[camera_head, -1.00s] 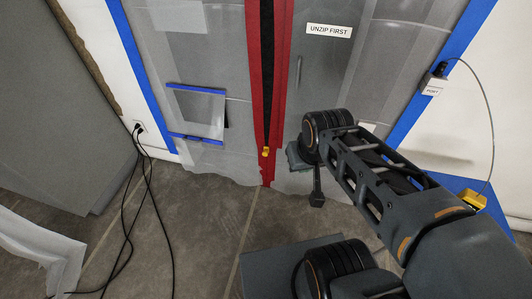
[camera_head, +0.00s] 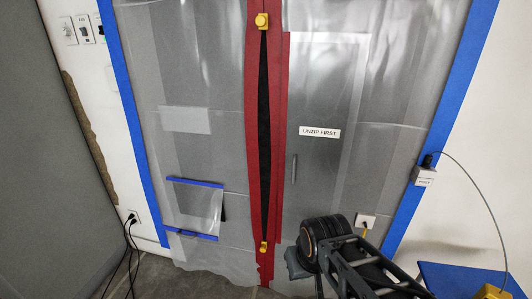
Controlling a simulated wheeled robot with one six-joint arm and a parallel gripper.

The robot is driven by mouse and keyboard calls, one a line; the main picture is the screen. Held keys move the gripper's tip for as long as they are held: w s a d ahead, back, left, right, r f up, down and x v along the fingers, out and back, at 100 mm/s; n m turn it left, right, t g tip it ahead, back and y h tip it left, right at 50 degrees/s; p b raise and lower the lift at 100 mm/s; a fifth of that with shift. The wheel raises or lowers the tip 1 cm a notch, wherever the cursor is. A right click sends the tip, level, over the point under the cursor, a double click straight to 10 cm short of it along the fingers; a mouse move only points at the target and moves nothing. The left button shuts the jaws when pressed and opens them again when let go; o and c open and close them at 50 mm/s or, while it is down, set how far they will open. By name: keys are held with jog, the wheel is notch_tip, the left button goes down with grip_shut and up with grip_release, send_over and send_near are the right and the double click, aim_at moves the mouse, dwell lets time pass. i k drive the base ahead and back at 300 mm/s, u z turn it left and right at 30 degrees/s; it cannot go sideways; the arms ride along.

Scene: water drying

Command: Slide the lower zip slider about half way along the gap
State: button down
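The lower zip slider (camera_head: 263,247) is a small yellow piece near the bottom of the red zip strip (camera_head: 251,130) on the plastic sheet. The upper zip slider (camera_head: 262,20) is yellow too and sits at the top of the picture. Between them the zip stands open as a narrow dark gap (camera_head: 265,130), widest in the middle and narrowing at both ends. My gripper (camera_head: 298,263) shows in part at the end of my arm, to the right of the lower slider and slightly below it, apart from it in the picture. Its fingers cannot be made out clearly.
A label reading "UNZIP FIRST" (camera_head: 320,132) is right of the zip. Blue tape (camera_head: 435,130) edges the sheet. A blue-edged flap (camera_head: 194,205) hangs at left. A black cable (camera_head: 130,245) runs to the floor at left; a grey cable (camera_head: 485,200) hangs at right.

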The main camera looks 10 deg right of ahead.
aim_at(263, 249)
jog(key=z, duration=1.05)
jog(key=i, duration=0.75)
jog(key=u, duration=3.25)
